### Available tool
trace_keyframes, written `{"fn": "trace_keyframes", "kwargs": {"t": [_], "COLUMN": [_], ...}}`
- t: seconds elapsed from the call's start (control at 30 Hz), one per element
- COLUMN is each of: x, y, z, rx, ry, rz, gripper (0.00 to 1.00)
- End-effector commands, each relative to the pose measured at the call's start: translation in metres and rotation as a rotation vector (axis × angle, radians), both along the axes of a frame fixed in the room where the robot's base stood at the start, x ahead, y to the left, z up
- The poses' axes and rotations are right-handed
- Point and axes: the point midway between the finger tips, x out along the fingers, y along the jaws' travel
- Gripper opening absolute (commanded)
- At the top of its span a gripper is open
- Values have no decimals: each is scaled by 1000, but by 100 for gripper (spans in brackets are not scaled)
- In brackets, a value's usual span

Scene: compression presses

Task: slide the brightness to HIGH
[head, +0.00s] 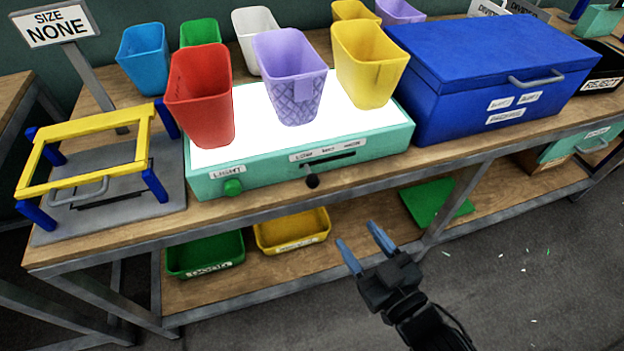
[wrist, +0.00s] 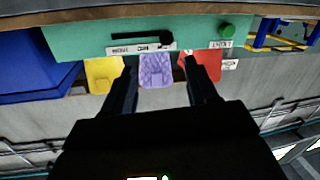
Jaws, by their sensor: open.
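The teal light box (head: 260,172) stands on the bench with its white top lit. On its front is a slot with a black slider knob (head: 312,181) at the left end, under the LOW end of the label strip (head: 330,150). The knob also shows in the wrist view (wrist: 194,38), where the picture is upside down. A green knob (head: 232,187) sits left of it by the LIGHT label. My gripper (head: 364,243) is open and empty, in front of the bench, lower and to the right of the slider knob, apart from it.
Red (head: 200,95), purple (head: 290,80) and yellow (head: 368,65) bins stand on the lit top. A blue lidded box (head: 470,85) is close on the right, a yellow frame stand (head: 85,150) on the left. Green and yellow trays (head: 292,230) lie on the lower shelf.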

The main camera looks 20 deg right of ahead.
Motion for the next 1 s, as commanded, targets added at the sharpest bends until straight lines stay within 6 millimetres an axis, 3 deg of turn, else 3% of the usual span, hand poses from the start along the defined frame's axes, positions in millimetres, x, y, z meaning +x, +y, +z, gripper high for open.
{"fn": "trace_keyframes", "kwargs": {"t": [0.03,0.2,1.0], "x": [22,69,160], "y": [5,18,35], "z": [0,0,1], "rx": [-6,-18,-24], "ry": [-18,-49,-59], "rz": [7,23,27], "gripper": [58,58,58]}}
